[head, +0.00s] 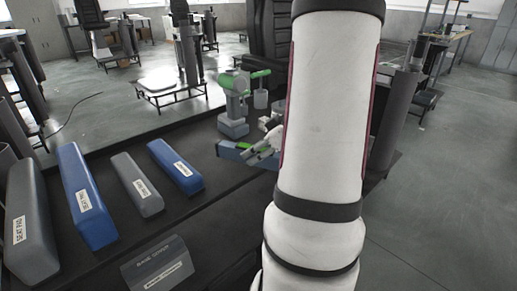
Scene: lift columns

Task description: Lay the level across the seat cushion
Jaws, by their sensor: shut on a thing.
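The level looks to be the blue bar with a green patch (230,151) near the middle of the head view. My gripper (259,152) is shut on its right part, with the left end sticking out over the dark bench. I cannot tell whether the level touches the bench top. A black chair (268,35) stands behind, its upright back partly covered by my arm. Its seat cushion is mostly hidden behind my white arm and the tool in front.
A green and grey power drill (234,100) stands upright just beyond the level. Labelled blue and grey blocks (88,200) and a dark base-cover box (150,268) lie on the dark bench (215,220).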

